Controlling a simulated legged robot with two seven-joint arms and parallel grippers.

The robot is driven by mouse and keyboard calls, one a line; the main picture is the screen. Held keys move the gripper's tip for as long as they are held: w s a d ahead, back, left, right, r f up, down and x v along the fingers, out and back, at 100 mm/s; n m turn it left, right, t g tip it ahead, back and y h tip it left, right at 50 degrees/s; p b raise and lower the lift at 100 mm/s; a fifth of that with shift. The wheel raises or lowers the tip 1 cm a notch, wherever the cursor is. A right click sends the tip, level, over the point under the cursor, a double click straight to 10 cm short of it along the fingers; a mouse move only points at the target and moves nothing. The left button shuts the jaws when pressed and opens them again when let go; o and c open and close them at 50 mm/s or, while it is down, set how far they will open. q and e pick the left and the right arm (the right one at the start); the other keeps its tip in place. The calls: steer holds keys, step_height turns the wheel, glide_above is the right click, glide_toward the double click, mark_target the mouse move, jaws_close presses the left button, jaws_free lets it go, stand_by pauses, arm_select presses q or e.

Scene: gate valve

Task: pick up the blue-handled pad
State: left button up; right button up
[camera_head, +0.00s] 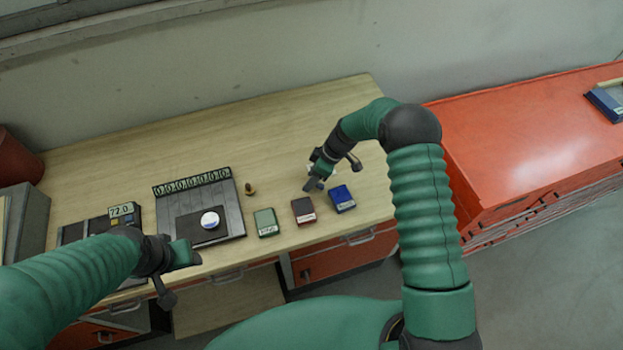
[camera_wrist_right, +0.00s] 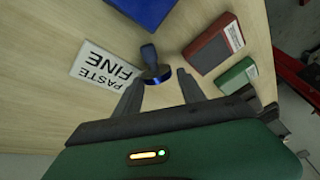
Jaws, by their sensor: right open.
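The blue-handled pad (camera_wrist_right: 151,60) stands on the table in the right wrist view, with a dark blue upright handle and a round blue base. My right gripper (camera_wrist_right: 160,75) is open, and the pad is just ahead of its fingertips, roughly between them. I cannot tell whether they touch. In the head view my right gripper (camera_head: 314,183) is low over the table behind the blue box, and it mostly hides the pad. My left gripper (camera_head: 187,256) is at the table's front edge by the dark board, and its jaws are not clear.
A white "PASTE FINE" label (camera_wrist_right: 104,72) lies beside the pad. Blue (camera_head: 342,198), red (camera_head: 303,210) and green (camera_head: 265,222) boxes stand along the front. A dark board (camera_head: 230,208) and small brass piece (camera_head: 250,188) are leftward. The table's back (camera_head: 240,125) is clear.

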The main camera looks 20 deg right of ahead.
steer(key=shift+f, duration=0.3)
steer(key=shift+w+d+f, duration=0.1)
steer(key=shift+d+f, duration=0.1)
steer(key=shift+d, duration=0.4)
steer(key=c, duration=0.4)
steer(key=shift+a, duration=0.15)
steer(key=c, duration=0.6)
steer(key=shift+a, duration=0.35)
jaws_close()
